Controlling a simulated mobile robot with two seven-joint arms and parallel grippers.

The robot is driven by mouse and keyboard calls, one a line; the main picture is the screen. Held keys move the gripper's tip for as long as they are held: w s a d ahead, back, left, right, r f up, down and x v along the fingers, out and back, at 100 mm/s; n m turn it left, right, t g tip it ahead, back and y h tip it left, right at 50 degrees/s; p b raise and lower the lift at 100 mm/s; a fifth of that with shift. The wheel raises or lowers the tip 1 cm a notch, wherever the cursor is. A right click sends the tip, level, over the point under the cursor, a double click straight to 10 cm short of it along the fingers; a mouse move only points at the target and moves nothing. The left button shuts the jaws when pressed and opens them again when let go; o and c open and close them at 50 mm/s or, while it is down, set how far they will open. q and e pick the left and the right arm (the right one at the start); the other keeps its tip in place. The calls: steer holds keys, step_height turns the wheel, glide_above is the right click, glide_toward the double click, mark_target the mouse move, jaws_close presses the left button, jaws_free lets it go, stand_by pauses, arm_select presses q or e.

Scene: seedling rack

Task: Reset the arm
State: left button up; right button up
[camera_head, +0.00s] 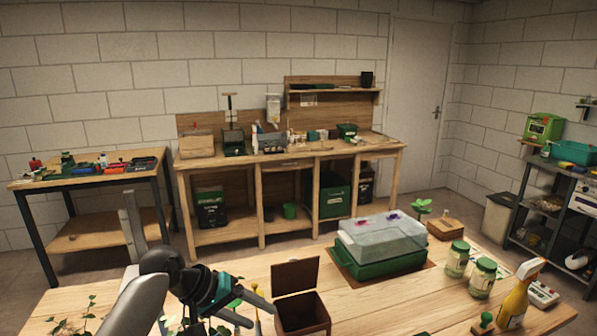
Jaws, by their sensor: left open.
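My left arm (137,303) comes in from the lower left over the wooden table. Its left gripper (250,307) is black and teal with grey fingers. The fingers are apart, with nothing seen held between them. The gripper is just left of an open brown box (302,313) with its lid raised. Small green leaves show behind and beside the fingers, partly hidden by the gripper. My right gripper is not in view.
On the near table (400,300) stand a green propagator tray with clear lid (380,245), two jars (457,259), a yellow spray bottle (515,305) and a wooden block (446,229). Seedlings (72,327) are at lower left. A workbench (290,160) stands behind.

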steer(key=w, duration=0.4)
arm_select(q)
steer(key=s+f+m+y, duration=0.3)
steer(key=s+f, duration=0.8)
steer(key=s, duration=0.3)
steer(key=s+a+m+y, duration=0.15)
steer(key=s+a, duration=0.25)
steer(key=s, duration=0.4)
steer(key=s+a+n+y, duration=0.1)
steer(key=s+a+y, duration=0.25)
steer(key=s, duration=0.45)
step_height(320, 180, down, 25)
steer(key=s+g+b, duration=0.1)
steer(key=s+b, duration=0.1)
steer(key=b, duration=0.2)
steer(key=s+a+f+g+b, duration=0.1)
steer(key=s+a+f+b, duration=0.1)
steer(key=s+f, duration=1.3)
step_height(320, 180, down, 2)
steer(key=shift+a+f+m+g+h+b, duration=0.1)
steer(key=shift+a+m+g+h+b, duration=0.2)
steer(key=shift+m+b, duration=0.25)
steer(key=shift+s, duration=0.1)
steer(key=shift+c, duration=1)
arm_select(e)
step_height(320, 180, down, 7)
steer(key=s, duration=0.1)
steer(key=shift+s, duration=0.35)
